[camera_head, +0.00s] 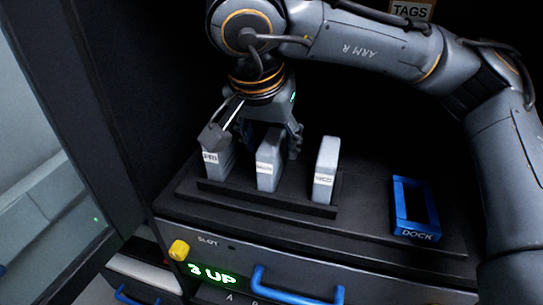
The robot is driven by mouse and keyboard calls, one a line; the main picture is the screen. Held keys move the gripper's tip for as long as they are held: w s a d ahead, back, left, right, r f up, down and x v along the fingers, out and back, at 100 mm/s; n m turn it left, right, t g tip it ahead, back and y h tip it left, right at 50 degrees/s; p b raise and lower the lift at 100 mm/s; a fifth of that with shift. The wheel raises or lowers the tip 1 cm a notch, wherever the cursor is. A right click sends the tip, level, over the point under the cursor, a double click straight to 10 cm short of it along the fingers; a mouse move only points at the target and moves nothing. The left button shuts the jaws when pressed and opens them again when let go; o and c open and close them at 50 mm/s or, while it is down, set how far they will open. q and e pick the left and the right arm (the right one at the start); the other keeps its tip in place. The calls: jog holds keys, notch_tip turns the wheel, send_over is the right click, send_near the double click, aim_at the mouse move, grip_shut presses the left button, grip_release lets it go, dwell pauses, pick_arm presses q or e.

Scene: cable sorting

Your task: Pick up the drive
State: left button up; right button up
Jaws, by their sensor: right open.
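Three light grey drives with white labels stand upright in a dark rack (265,198): a left drive (217,168), a middle drive (268,172) and a right drive (326,170). The label text is too small to read surely. My right gripper (254,138) points down at the rack with its fingers apart. One finger is by the top of the left drive and partly hides it. The other finger is behind and right of the middle drive's top. I cannot tell whether either finger touches a drive. My left gripper is not in view.
An empty blue frame marked DOCK (415,207) stands right of the rack on the dark shelf. Below are a yellow knob (179,250), a green "3 UP" display (212,274) and a blue handle (297,290). A cabinet door frame (97,130) bounds the left side.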

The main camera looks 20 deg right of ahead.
jog(key=shift+w+d+f, duration=0.25)
jog(key=shift+f, duration=0.35)
jog(key=shift+s+a, duration=0.1)
jog(key=shift+c, duration=1)
grip_shut()
jog(key=shift+r, duration=0.15)
